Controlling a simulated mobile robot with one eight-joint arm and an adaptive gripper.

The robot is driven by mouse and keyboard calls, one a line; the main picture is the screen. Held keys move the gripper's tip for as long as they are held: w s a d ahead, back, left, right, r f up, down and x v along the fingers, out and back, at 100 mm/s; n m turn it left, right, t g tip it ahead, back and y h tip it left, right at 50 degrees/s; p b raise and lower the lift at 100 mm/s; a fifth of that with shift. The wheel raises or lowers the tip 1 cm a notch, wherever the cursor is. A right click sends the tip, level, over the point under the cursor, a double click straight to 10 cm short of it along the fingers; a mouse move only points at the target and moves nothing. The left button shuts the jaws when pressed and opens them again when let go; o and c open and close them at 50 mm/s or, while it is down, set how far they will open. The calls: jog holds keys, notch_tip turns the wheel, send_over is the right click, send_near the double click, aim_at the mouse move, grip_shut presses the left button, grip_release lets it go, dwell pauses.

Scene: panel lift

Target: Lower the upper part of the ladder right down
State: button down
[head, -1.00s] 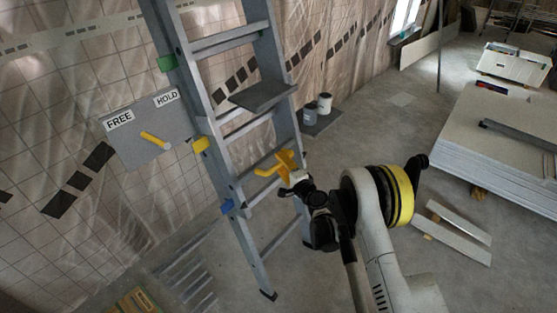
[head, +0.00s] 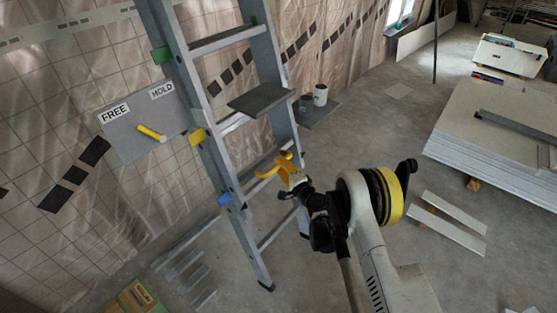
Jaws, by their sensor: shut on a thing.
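The grey ladder (head: 249,242) leans upright by the tiled wall, its foot on the floor and its top out of view. Its upper part carries a grey step plate (head: 262,98) and a yellow hooked handle (head: 266,169). Green (head: 160,55), yellow (head: 196,137) and blue (head: 223,199) marks sit along the left rail. My gripper (head: 294,180) is shut on the yellow handle at the right rail; its fingers are partly hidden. A grey board (head: 130,150) beside the ladder has FREE and HOLD labels and a yellow lever (head: 149,132) slanting up-left towards FREE.
Two small pots (head: 313,98) stand on a grey mat behind the ladder. A stack of white panels (head: 495,135) and two loose planks (head: 450,220) lie at right. A green-and-wood crate (head: 135,300) is at bottom left.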

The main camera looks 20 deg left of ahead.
jog(key=c, duration=1.3)
grip_release()
notch_tip(320, 180, up, 10)
jog(key=shift+w+r, duration=0.1)
jog(key=shift+d, duration=0.15)
